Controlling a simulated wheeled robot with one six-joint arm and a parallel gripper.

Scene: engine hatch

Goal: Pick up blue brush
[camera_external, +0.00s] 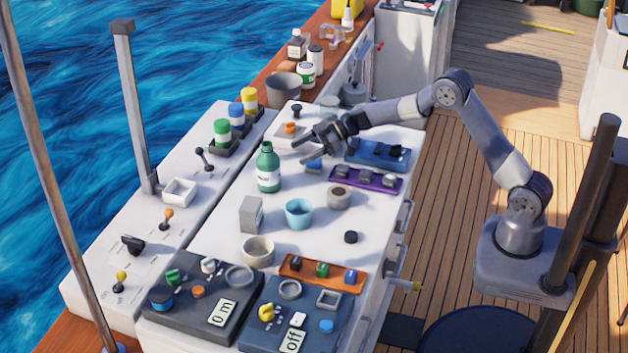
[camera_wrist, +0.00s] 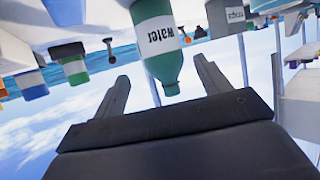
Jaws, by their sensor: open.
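I cannot make out a clear blue brush in either view. A small blue item (camera_external: 314,167) lies on the white hatch top just below my gripper, partly hidden; I cannot tell what it is. My gripper (camera_external: 302,151) is open and empty above the hatch top, fingers pointing left. A green and white bottle (camera_external: 268,168) stands upright close in front of the fingers. In the wrist view, which is upside down, the bottle (camera_wrist: 158,40) labelled "water" shows between and beyond the open fingers.
A blue tray (camera_external: 378,155) and a purple tray (camera_external: 365,180) with dark knobs lie below and right of my gripper. A light blue cup (camera_external: 298,214), a grey block (camera_external: 251,214) and a beige bowl (camera_external: 258,250) stand nearer. Dark panels fill the front end.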

